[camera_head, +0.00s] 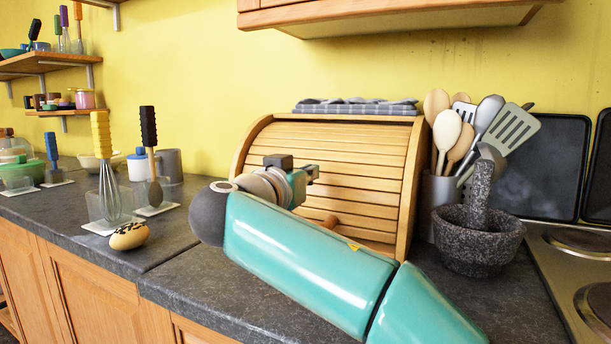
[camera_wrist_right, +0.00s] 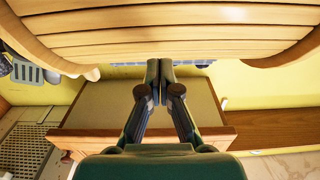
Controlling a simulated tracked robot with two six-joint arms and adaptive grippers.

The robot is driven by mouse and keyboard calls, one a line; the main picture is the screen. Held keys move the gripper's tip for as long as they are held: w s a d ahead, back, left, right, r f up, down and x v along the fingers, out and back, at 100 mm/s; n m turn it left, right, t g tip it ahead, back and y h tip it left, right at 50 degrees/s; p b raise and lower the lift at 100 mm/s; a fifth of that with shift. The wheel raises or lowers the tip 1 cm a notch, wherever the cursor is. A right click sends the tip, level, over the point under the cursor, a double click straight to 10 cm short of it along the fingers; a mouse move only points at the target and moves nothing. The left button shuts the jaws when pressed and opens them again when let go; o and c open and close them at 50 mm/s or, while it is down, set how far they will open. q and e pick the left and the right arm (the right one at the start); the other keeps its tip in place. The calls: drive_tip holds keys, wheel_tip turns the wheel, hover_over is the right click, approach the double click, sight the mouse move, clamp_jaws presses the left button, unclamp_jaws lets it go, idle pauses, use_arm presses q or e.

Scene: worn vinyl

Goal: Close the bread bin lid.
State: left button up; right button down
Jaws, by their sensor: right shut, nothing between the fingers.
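The wooden bread bin (camera_head: 415,180) stands on the dark counter against the yellow wall. Its slatted roll lid (camera_head: 345,150) covers the front from the top down to behind my right arm. A round wooden knob (camera_head: 330,221) shows low on the lid. My right gripper (camera_head: 313,173) is in front of the upper slats, shut and empty. In the right wrist view its fingertips (camera_wrist_right: 166,70) are together, with the slats (camera_wrist_right: 170,35) along the top. My left gripper is not in view.
Folded cloths (camera_head: 355,106) lie on the bin. A utensil holder (camera_head: 438,200) and a stone mortar (camera_head: 478,240) stand close on its right, beside the hob (camera_head: 570,245). A wall cupboard (camera_head: 390,15) hangs above.

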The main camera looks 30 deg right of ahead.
drive_tip(key=shift+r, duration=0.15)
drive_tip(key=f+v, duration=0.1)
drive_tip(key=v, duration=0.8)
drive_tip(key=shift+s+a+f+p, duration=0.15)
drive_tip(key=shift+a+f+p, duration=0.1)
drive_tip(key=shift+p, duration=0.15)
